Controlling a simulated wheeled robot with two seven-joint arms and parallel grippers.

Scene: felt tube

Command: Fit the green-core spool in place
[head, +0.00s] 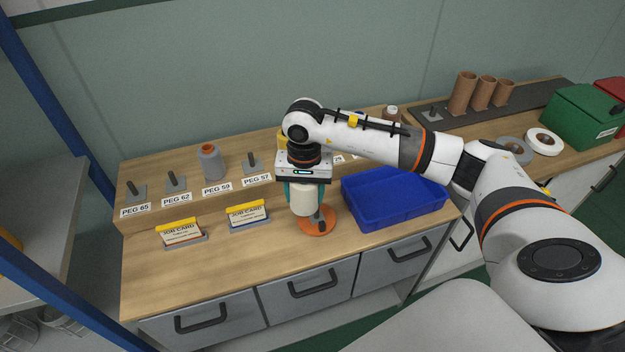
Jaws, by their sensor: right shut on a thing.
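My right gripper (306,189) points down over the bench and is shut on a pale cream spool (304,203). The spool's core colour is hidden from this angle. The spool is upright, just behind and left of an orange disc (318,228) with a short dark post. I cannot tell whether the spool touches the bench or the disc. On the raised shelf, the pegs labelled 65 (132,189), 62 (173,180) and 57 (252,162) are bare. A grey spool with an orange core (209,162) stands on peg 59. My arm hides pegs further right. My left gripper is out of view.
Two job cards (182,232) (247,215) stand left of the gripper. A blue tray (352,211) lies close on its right. Brown tubes (463,93), a white ring (543,142) and a green box (585,117) are at the right. The front left bench is clear.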

